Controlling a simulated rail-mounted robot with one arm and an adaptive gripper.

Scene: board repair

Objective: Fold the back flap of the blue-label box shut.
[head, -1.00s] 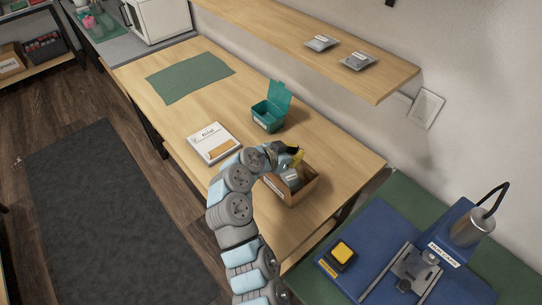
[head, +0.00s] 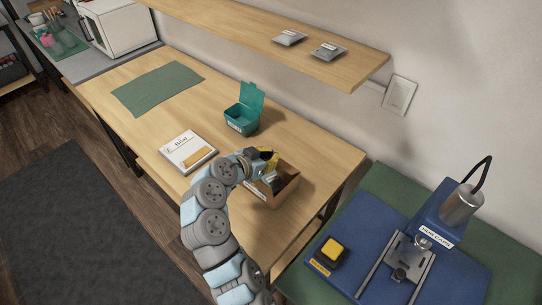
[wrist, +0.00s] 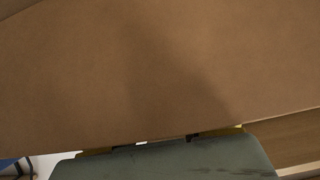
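An open brown cardboard box (head: 286,191) stands near the front right end of the wooden bench. Its front carries a pale label (head: 257,190), too small for me to tell a blue part. My gripper (head: 270,161), with yellow parts, is over the back left part of the box and partly hides its inside and back flap. In the wrist view, a plain brown cardboard panel (wrist: 160,70) fills most of the picture, very close. A grey-green gripper part (wrist: 165,160) lies at the bottom edge below it. The fingertips are hidden, so I cannot tell their opening or contact.
A teal open-lidded box (head: 241,120) stands behind and left of the cardboard box. A white flat box (head: 188,150) lies to the left. A shelf (head: 255,35) with two silver packets overhangs the back. A blue fixture (head: 372,250) is on the right bench.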

